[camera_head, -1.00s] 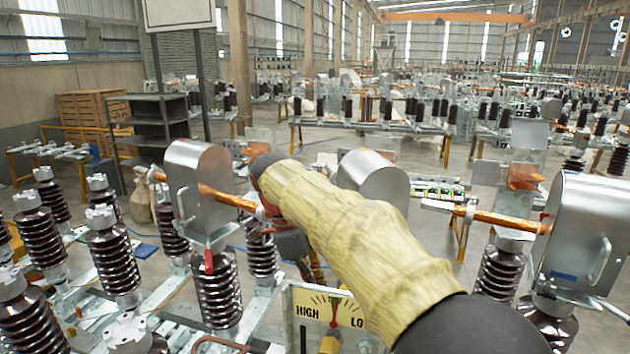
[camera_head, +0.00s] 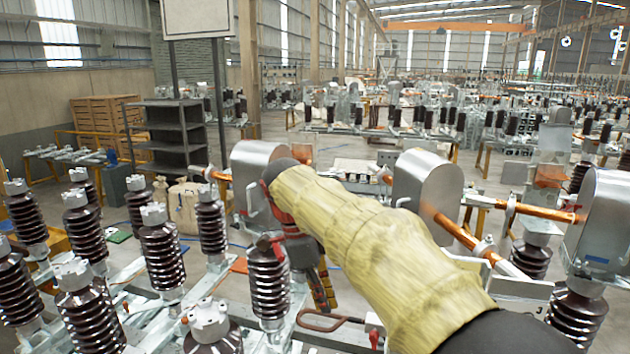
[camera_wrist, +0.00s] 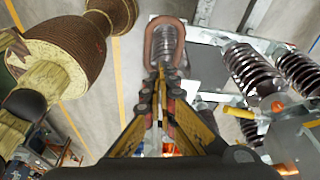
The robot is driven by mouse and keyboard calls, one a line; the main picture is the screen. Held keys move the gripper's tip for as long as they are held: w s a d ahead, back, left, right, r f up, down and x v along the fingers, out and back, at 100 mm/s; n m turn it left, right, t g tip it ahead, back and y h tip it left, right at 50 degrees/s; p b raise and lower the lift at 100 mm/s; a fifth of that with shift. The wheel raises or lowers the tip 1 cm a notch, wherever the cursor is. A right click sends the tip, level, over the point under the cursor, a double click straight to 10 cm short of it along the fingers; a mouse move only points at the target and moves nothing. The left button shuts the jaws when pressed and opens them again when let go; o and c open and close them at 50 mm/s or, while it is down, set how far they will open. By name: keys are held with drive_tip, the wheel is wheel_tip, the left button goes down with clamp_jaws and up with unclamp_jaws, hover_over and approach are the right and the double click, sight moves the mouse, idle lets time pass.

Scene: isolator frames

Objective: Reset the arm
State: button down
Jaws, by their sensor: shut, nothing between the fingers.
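My arm, wrapped in a yellowish cover, reaches from the lower right to the middle in the head view. My gripper (camera_head: 322,287) hangs below its end, partly hidden behind the arm. In the wrist view, my gripper (camera_wrist: 161,78) has its fingers together and empty. A reddish loop (camera_wrist: 165,20) lies just past the fingertips in that picture, in front of a ribbed insulator. I cannot tell how large the gap to it is. A similar loop handle (camera_head: 325,321) shows below the gripper in the head view.
Dark ribbed insulators (camera_head: 268,285) crowd the left and lower front. Silver hooded covers (camera_head: 427,180) with copper bars (camera_head: 463,233) stand behind and right of my arm. A grey shelf (camera_head: 167,135) and wooden crates (camera_head: 103,112) are at the back left.

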drive_tip(key=d, duration=0.2)
drive_tip(key=d+n, duration=0.1)
drive_tip(key=shift+s+d+r+y, duration=0.1)
drive_tip(key=shift+s+r+y, duration=0.2)
drive_tip(key=shift+s, duration=0.1)
drive_tip(key=s+d+n+t+y, duration=0.2)
drive_tip(key=s+d+n+t, duration=0.1)
drive_tip(key=s+d+n, duration=0.75)
drive_tip(key=s+d+f+n+t, duration=0.35)
drive_tip(key=s+f+n, duration=0.45)
drive_tip(key=s, duration=0.5)
wheel_tip(320, 180, down, 26)
drive_tip(key=b, duration=2.6)
drive_tip(key=shift+d+y, duration=0.3)
drive_tip(key=shift+d, duration=0.05)
drive_tip(key=shift+g, duration=0.25)
